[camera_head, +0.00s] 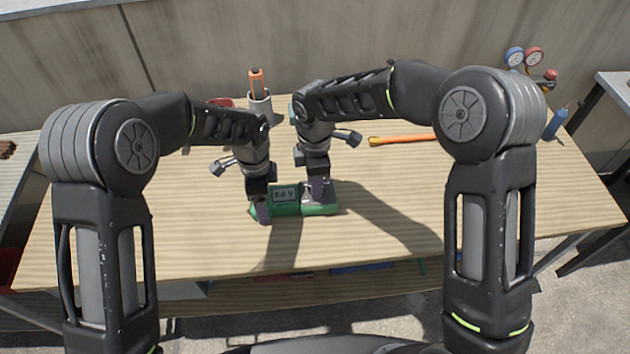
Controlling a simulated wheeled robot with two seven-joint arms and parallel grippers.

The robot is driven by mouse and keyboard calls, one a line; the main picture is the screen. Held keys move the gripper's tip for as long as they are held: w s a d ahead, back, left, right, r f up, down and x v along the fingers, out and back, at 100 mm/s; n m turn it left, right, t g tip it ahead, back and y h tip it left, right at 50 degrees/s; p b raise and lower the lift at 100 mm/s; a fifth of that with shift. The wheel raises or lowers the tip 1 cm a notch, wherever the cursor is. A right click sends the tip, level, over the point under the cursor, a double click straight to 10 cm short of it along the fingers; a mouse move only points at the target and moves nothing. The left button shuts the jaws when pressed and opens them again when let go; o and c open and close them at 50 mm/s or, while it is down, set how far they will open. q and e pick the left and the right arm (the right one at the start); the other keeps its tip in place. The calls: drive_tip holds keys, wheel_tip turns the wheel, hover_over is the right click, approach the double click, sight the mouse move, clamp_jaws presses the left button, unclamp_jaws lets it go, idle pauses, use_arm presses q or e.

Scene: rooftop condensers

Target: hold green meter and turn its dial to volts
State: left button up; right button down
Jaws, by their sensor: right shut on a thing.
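The green meter (289,209) lies on the wooden workbench (190,235), its long side running left to right. My left gripper (262,211) is at the meter's left end, with a finger in front of the green case. Whether its jaws are closed on the case is not clear.
Behind the grippers stands a grey cup (260,105) with an orange-handled tool (256,82). A yellow-orange tool (402,139) lies at the back right. Gauges (524,57) and a blue bottle (556,124) are at the far right. The bench front is clear.

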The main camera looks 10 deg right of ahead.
drive_tip(key=shift+m, duration=1.6)
drive_tip(key=c, duration=1.1)
unclamp_jaws()
drive_tip(key=shift+o, duration=0.2)
drive_tip(key=shift+r, duration=0.15)
wheel_tip(320, 180, up, 12)
use_arm(q)
drive_tip(key=o, duration=1.9)
